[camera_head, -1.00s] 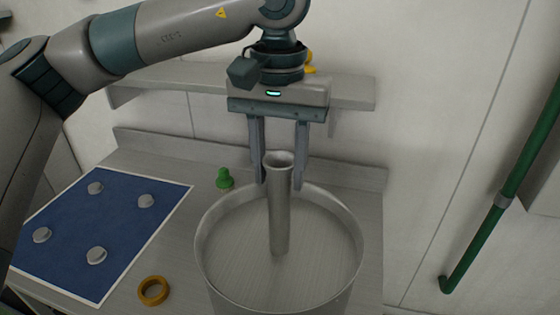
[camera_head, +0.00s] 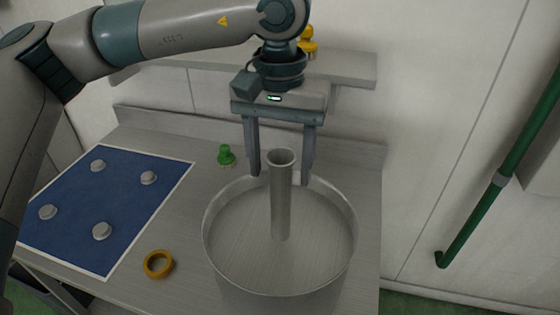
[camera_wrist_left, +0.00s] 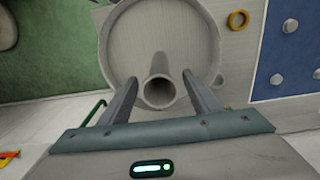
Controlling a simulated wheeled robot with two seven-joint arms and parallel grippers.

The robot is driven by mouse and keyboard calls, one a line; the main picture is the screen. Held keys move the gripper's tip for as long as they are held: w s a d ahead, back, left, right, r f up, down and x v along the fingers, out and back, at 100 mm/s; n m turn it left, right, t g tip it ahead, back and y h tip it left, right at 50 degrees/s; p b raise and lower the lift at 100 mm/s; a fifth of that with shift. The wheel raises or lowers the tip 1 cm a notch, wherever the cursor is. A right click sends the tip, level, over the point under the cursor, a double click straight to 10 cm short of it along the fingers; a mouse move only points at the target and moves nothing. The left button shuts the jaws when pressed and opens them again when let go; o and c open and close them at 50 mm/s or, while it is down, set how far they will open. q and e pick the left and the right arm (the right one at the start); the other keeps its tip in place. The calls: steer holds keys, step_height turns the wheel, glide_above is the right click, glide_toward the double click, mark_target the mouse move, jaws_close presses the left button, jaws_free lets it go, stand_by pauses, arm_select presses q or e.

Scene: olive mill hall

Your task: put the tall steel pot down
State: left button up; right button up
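The tall steel pot (camera_head: 281,205) is a narrow, open-topped grey cylinder. It stands upright inside a wide round steel vessel (camera_head: 230,283), and its base appears to rest on the vessel's floor. My left gripper (camera_head: 281,177) points down from above with one finger on each side of the pot's upper part. The fingers are open, with a gap on both sides. In the left wrist view the pot's round mouth (camera_wrist_left: 159,91) lies between the open fingers (camera_wrist_left: 160,79). My right gripper is not in view.
The vessel stands on a grey counter (camera_head: 190,225). A blue mat (camera_head: 85,210) with several grey knobs lies left. An orange ring (camera_head: 158,264) and a green peg-like piece (camera_head: 226,155) are near the vessel. A shelf (camera_head: 350,70) and green pipe (camera_head: 490,200) are on the wall.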

arm_select(q)
steer(key=shift+r, duration=0.15)
steer(key=shift+r, duration=0.1)
step_height(320, 180, up, 10)
steer(key=shift+r+b, duration=0.15)
steer(key=shift+b, duration=1.1)
steer(key=shift+r, duration=0.75)
steer(key=shift+c, duration=0.9)
steer(key=shift+r, duration=0.1)
